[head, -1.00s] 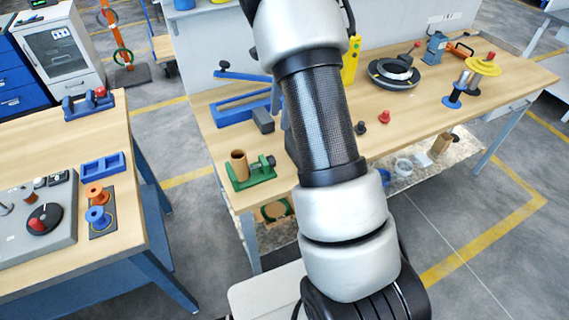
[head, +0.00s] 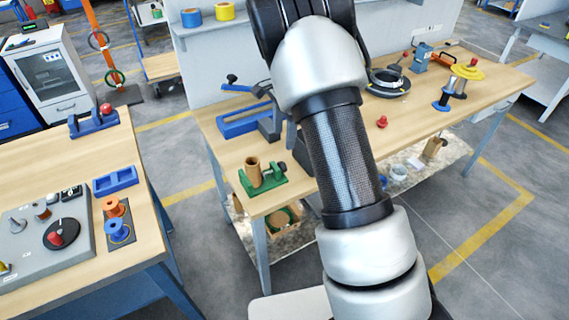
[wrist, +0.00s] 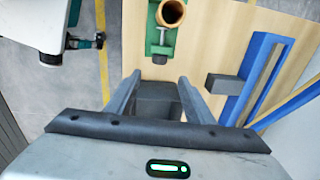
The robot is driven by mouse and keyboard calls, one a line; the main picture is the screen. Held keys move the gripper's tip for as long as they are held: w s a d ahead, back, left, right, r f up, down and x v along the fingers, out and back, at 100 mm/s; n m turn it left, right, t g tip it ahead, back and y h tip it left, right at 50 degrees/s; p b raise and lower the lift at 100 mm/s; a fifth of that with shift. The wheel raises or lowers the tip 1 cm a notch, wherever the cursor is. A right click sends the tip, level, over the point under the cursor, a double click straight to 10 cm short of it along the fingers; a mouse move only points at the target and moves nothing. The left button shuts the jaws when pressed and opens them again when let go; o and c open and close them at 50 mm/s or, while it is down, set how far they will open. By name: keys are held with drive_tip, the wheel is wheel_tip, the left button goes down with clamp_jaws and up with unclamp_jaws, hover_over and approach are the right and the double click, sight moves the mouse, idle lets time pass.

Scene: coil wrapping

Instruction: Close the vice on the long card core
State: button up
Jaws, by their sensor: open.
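The green vice (head: 266,184) stands near the front left corner of the middle bench. The brown card core (head: 253,172) is an upright tube in it; I cannot tell if the jaws touch it. A dark screw handle sits at the vice's right side in the head view. In the wrist view the vice (wrist: 160,46) is at the top with the core's open end (wrist: 173,12) in it, and the handle points toward my gripper. My gripper (wrist: 160,88) is open and empty, short of the handle. In the head view my arm hides most of it.
A blue frame (head: 243,124) with a grey block (head: 270,130) beside it lies behind the vice; they are right of my gripper in the wrist view. A red knob (head: 382,122) and a black ring-shaped fixture (head: 388,83) stand further right.

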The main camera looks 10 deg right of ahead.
sight(282, 163)
drive_tip(key=f, duration=0.9)
drive_tip(key=w+f, duration=0.1)
drive_tip(key=f, duration=0.3)
drive_tip(key=shift+a+f+p, duration=0.1)
drive_tip(key=shift+f+p, duration=0.15)
drive_tip(key=shift+p, duration=0.1)
drive_tip(key=shift+c, duration=0.3)
drive_tip(key=c, duration=1)
drive_tip(key=shift+w+a+g, duration=0.1)
drive_tip(key=shift+w+g, duration=0.05)
drive_tip(key=shift+g, duration=0.35)
drive_tip(key=shift+w+f+g+h, duration=0.1)
drive_tip(key=shift+g+h, duration=0.2)
drive_tip(key=shift+g, duration=0.3)
drive_tip(key=shift+b, duration=0.3)
drive_tip(key=o, duration=1.1)
drive_tip(key=shift+c, duration=0.2)
